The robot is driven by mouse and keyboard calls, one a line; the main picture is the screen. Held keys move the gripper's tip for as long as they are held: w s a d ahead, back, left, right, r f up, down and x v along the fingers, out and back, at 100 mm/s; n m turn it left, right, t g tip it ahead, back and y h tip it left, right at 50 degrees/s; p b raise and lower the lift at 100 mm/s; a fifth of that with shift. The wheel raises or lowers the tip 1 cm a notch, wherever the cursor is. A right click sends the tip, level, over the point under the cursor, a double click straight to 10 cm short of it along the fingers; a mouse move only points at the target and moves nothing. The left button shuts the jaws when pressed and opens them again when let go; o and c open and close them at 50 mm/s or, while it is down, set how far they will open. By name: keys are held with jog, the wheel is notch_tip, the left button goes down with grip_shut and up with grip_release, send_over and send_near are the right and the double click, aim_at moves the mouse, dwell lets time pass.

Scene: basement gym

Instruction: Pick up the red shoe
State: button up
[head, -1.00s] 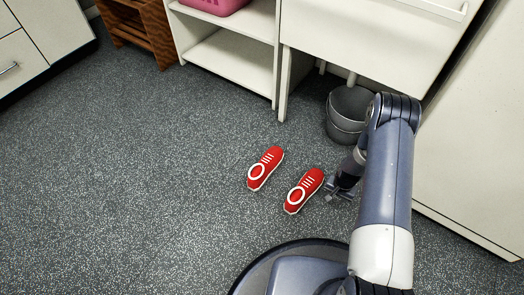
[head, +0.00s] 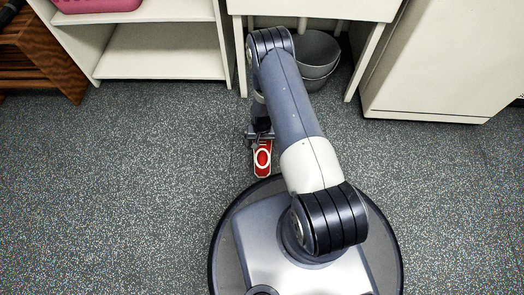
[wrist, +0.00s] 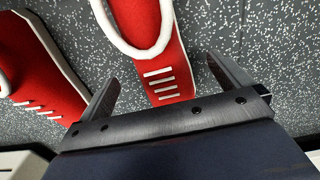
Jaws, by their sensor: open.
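A red shoe (head: 262,159) with white laces and a white-rimmed opening lies on the floor close to my base. My gripper (head: 260,138) is over its laced end. In the wrist view, this shoe (wrist: 160,72) lies between the two spread fingers of my gripper (wrist: 165,74), with a gap on each side. I cannot tell how high the fingertips are above the floor. A second red shoe (wrist: 38,62) lies to the left in the wrist view, outside the fingers. It does not show in the head view, where my arm covers part of the floor.
A grey bucket (head: 316,58) stands under the white counter (head: 345,8). White shelves (head: 160,50) with a pink basket (head: 95,4) and a wooden rack (head: 42,60) stand at the back left. A white cabinet (head: 440,60) is at the right. The floor (head: 110,200) at left is clear.

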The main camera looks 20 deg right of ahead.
notch_tip(320, 180, down, 6)
jog(key=b, duration=0.3)
jog(key=shift+f, duration=0.25)
jog(key=shift+r, duration=0.1)
jog(key=c, duration=1.2)
